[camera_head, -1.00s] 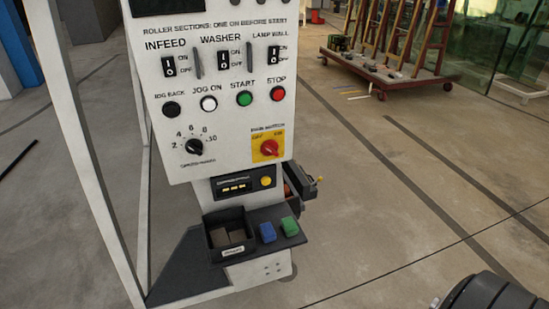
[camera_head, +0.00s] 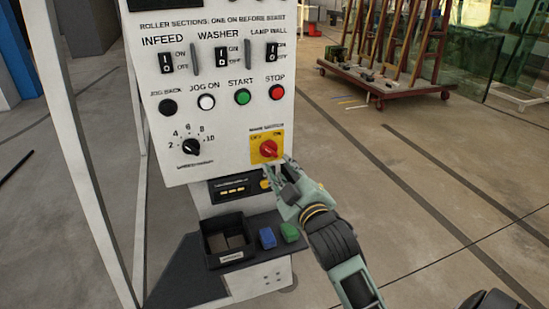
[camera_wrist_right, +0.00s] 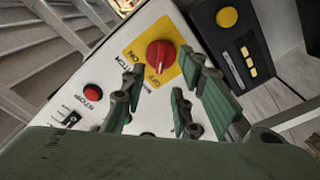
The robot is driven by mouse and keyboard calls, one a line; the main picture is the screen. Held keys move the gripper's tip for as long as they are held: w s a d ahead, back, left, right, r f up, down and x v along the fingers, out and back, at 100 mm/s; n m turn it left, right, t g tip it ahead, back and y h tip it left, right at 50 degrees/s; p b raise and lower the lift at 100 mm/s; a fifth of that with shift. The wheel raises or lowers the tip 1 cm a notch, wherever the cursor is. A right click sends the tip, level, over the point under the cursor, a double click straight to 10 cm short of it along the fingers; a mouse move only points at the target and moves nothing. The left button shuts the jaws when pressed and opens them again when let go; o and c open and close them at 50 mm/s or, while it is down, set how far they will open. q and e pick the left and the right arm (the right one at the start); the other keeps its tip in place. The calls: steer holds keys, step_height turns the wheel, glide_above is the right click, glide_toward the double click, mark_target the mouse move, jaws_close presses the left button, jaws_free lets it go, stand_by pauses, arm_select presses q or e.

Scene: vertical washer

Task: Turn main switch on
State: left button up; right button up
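The main switch is a red rotary knob (camera_head: 268,148) on a yellow plate (camera_head: 257,158), low on the right side of the white control panel (camera_head: 225,110). In the right wrist view the knob (camera_wrist_right: 160,55) stands just beyond my fingers, with ON and OFF printed on the plate (camera_wrist_right: 133,48). My right gripper (camera_head: 285,172) is just below and right of the switch. In the wrist view its green fingers (camera_wrist_right: 168,88) are spread apart, empty, and not seen gripping the knob. My left gripper is not in view.
Above the switch are green START (camera_head: 242,97) and red STOP (camera_head: 277,92) buttons. Below are a black module (camera_head: 233,188) and a tray (camera_head: 229,262) beside blue and green blocks (camera_head: 267,237). Floor to the right is clear up to a wheeled rack (camera_head: 385,85).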

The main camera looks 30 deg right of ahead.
mark_target(272, 153)
steer(key=p+x, duration=0.1)
steer(key=x, duration=0.5)
steer(key=shift+w, duration=0.25)
steer(key=shift+a, duration=0.1)
steer(key=shift+f, duration=0.1)
jaws_close()
